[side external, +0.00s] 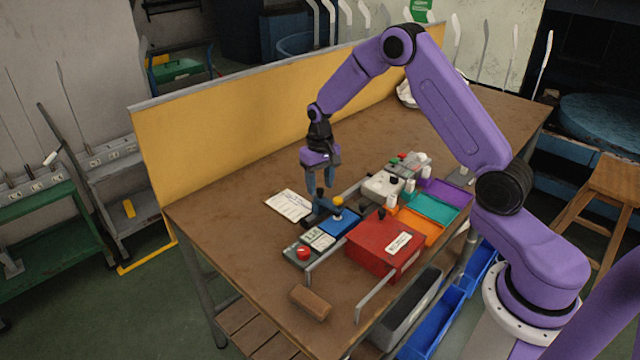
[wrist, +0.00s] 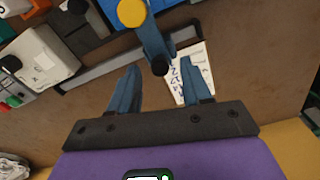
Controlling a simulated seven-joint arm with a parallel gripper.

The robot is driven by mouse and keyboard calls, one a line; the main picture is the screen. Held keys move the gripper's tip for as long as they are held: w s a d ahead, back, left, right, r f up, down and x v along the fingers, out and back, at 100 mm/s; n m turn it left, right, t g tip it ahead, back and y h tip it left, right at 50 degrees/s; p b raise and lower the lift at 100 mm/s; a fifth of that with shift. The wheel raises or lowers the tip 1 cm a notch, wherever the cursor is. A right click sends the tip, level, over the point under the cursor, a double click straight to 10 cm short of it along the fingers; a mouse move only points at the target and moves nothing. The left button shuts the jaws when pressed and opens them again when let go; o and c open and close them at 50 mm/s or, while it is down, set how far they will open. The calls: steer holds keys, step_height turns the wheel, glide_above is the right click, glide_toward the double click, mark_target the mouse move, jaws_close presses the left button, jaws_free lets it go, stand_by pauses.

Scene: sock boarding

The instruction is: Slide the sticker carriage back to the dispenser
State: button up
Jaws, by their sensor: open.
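A blue arm-shaped piece (side external: 321,208), likely the sticker carriage, has a yellow knob (side external: 338,201) and a black knob. In the wrist view the blue piece (wrist: 153,42) crosses a grey rail (wrist: 95,70); its black knob (wrist: 160,66) appears between my fingertips. My gripper (side external: 323,190) is open, pointing down above the carriage. It also shows in the wrist view (wrist: 160,66). I cannot tell whether the fingers touch it. A whitish box (side external: 383,187), possibly the dispenser, stands further right along the rail; it also shows in the wrist view (wrist: 38,58).
A written card (side external: 289,205) lies left of the carriage. A red box (side external: 384,244), orange, teal and purple trays, and a panel with a red button (side external: 303,253) crowd the front. A brown block (side external: 311,302) lies near the edge. A yellow partition (side external: 230,125) stands behind.

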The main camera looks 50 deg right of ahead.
steer(key=shift+f, duration=0.35)
jaws_close()
steer(key=d, duration=1.9)
steer(key=shift+r, duration=0.1)
steer(key=shift+d, duration=0.1)
jaws_free()
